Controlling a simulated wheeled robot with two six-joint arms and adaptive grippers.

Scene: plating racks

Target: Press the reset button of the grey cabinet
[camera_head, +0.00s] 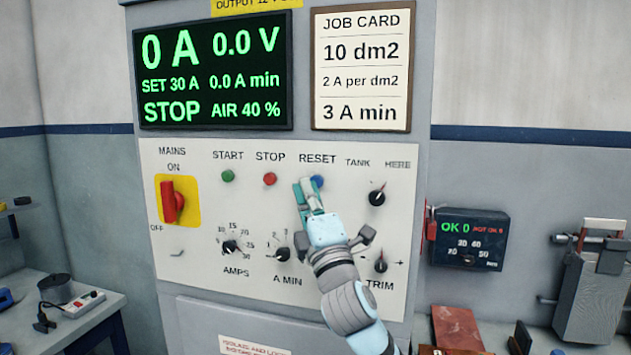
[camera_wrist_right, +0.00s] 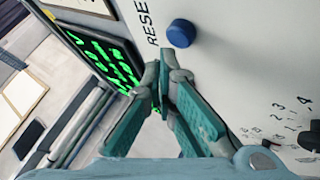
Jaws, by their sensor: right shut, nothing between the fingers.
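The grey cabinet (camera_head: 280,312) stands in front of me with a pale control panel (camera_head: 200,270). The blue reset button (camera_head: 317,181) sits under the RESET label, partly beside my fingertips. It also shows in the right wrist view (camera_wrist_right: 181,33), unobstructed, a little beyond the fingers. My right gripper (camera_head: 304,184) is shut and empty, its tips just left of and below the button. In the right wrist view its teal fingers (camera_wrist_right: 162,75) meet, apart from the button in the picture. Contact cannot be told. My left gripper is not in view.
A green start button (camera_head: 228,176) and red stop button (camera_head: 269,179) lie left of reset. A red mains switch (camera_head: 172,202) and several black knobs surround them. The display (camera_head: 212,70) reads STOP, 0 A. A dark meter box (camera_head: 468,238) hangs right.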

